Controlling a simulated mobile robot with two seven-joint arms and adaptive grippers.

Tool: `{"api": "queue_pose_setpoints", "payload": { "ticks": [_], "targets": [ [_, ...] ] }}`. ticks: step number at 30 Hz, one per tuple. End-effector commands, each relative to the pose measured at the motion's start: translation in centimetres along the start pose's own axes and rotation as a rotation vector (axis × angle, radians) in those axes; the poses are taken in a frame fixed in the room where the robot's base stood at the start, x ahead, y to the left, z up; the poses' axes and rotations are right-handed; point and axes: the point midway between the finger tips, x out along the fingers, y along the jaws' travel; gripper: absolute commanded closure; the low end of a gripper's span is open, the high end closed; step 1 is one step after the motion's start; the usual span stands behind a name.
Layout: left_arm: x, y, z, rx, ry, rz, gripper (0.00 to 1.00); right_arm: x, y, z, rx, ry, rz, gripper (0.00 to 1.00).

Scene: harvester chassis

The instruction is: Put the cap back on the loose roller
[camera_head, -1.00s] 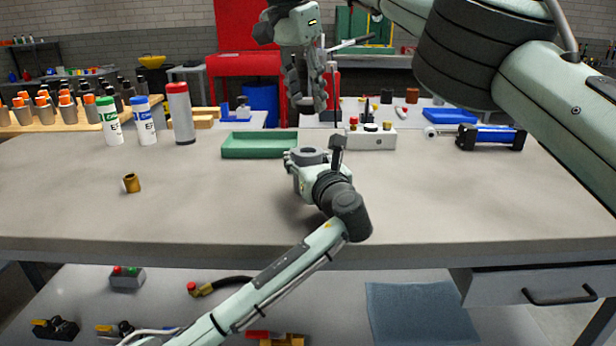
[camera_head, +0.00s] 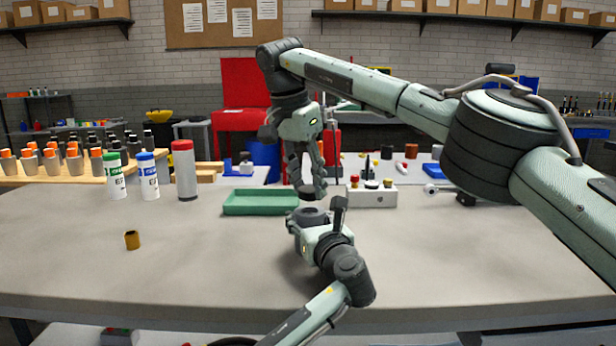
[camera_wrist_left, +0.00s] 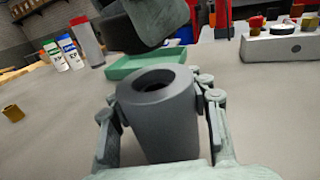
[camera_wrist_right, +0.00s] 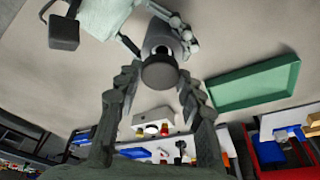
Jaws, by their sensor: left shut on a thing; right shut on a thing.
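The loose roller (camera_wrist_left: 158,115) is a grey cylinder with a dark round hole in its top. My left gripper (camera_head: 312,222) is shut on it and holds it upright above the bench; its open end also shows in the head view (camera_head: 309,212). The cap (camera_wrist_right: 160,72) is a dark round piece. My right gripper (camera_head: 307,192) points down from above and is shut on the cap. In the left wrist view the cap (camera_wrist_left: 130,32) hangs just above the roller's hole, a little to the left and apart from it.
A green tray (camera_head: 260,202) lies behind the roller. A white block with knobs (camera_head: 371,196) stands to its right. A small brass bushing (camera_head: 132,240) is on the left. Bottles (camera_head: 148,176) stand at the back left. The front of the bench (camera_head: 200,265) is clear.

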Motion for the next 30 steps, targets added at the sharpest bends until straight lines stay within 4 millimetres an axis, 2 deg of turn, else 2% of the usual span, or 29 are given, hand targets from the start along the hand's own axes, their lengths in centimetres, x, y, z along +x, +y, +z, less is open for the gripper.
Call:
{"api": "queue_pose_setpoints", "payload": {
  "ticks": [12, 22, 30],
  "targets": [
    [0.0, 0.0, 0.0, 0.0, 0.0, -0.001, 1.0, 0.0, 0.0, 0.0, 0.0, 0.001, 0.0, 0.78],
    [0.0, 0.0, 0.0, 0.0, 0.0, -0.001, 1.0, 1.5, 0.0, 0.4, 0.0, 0.0, -0.001, 0.78],
    [0.0, 0.0, 0.0, 0.0, 0.0, -0.001, 1.0, 1.7, 0.0, 0.5, 0.001, 0.0, -0.001, 0.78]
  ]
}}
